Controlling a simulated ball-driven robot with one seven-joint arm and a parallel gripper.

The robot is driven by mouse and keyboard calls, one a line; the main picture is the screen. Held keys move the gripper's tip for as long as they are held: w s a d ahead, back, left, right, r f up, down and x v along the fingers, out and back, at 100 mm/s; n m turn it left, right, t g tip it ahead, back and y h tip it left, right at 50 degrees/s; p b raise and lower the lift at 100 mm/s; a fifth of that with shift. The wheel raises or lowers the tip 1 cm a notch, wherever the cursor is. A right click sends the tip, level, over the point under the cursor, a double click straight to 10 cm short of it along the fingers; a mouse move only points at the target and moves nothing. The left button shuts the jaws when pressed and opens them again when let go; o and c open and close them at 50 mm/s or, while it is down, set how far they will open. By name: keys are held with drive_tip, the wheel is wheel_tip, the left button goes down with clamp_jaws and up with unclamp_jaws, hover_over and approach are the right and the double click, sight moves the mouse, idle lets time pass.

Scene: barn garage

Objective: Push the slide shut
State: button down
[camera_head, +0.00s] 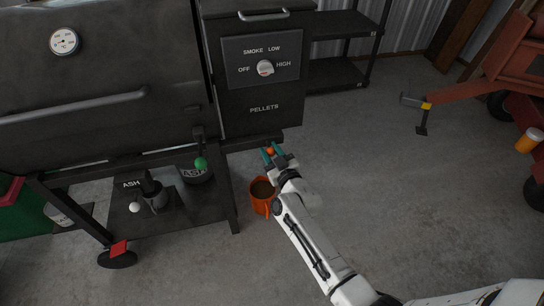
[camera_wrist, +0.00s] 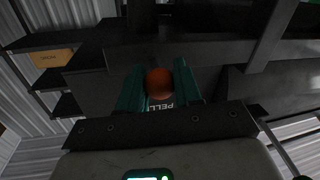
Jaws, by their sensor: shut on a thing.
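My gripper (camera_head: 272,152) is at the lower front corner of the pellet hopper (camera_head: 262,95), to the right of the grill body. Its teal fingers are shut on a round orange knob (camera_head: 270,151). In the wrist view the orange knob (camera_wrist: 160,83) sits between the two teal fingers of my gripper (camera_wrist: 160,88), with hopper lettering partly visible beside it. I take the knob to be the slide's handle. The slide's plate and rod are not clearly visible, so I cannot tell how far it stands out.
An orange bucket (camera_head: 262,196) with brown contents stands on the floor just below my gripper.

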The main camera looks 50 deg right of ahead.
drive_tip(key=shift+w, duration=0.15)
drive_tip(key=c, duration=0.8)
unclamp_jaws()
drive_tip(key=shift+d, duration=0.15)
drive_tip(key=p+v, duration=0.2)
drive_tip(key=v, duration=0.8)
drive_tip(key=shift+s+a, duration=0.2)
drive_tip(key=shift+s, duration=0.15)
